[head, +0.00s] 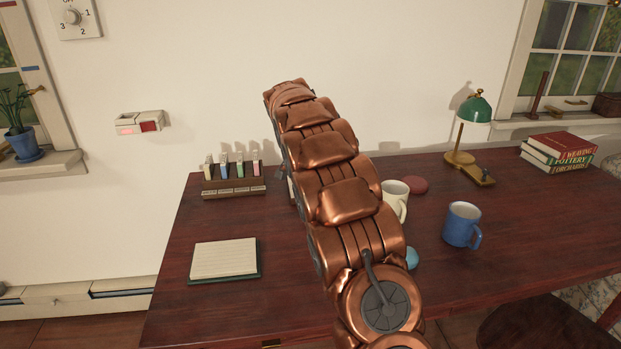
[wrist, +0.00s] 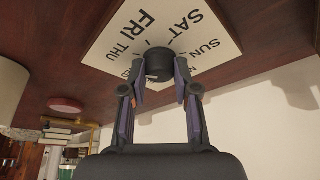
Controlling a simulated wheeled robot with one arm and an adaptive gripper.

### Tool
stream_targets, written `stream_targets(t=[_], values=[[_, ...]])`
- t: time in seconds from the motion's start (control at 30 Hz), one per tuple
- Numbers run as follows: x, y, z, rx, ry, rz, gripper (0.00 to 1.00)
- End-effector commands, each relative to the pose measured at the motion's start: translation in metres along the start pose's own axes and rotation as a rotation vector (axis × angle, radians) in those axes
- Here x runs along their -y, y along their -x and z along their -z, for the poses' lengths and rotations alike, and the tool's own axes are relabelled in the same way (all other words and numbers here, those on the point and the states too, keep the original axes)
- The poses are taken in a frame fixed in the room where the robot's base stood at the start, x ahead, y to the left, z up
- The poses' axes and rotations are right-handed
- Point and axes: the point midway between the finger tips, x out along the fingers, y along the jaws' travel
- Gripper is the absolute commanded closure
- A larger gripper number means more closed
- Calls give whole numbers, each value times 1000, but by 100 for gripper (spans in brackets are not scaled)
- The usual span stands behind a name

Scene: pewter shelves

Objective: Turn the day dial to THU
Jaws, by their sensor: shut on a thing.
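The day dial (wrist: 112,44) is a white plate against dark wood, seen at the top of the wrist view. FRI, SAT, SUN and THU are readable on it, and other labels are partly covered. Its round black knob (wrist: 160,62) stands at the middle of the plate. My gripper (wrist: 160,80) is shut on the knob, one finger on each side. A small pale mark shows low on the knob, but I cannot tell which day it points to. In the head view my copper arm hides the gripper and most or all of the dial.
A rack (head: 234,187) and a notepad (head: 224,260) lie left. A green lamp (head: 475,110) and books (head: 560,150) are farther right.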

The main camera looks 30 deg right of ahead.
Motion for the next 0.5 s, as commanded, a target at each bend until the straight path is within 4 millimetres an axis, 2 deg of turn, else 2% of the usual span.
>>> stream_targets(t=[0.43, 0.47, 0.5], values=[[0, 0, 0, 1, -9, -5, 100], [0, 0, 0, 1, -8, -4, 68], [0, 0, 0, 1, -8, -4, 64]])
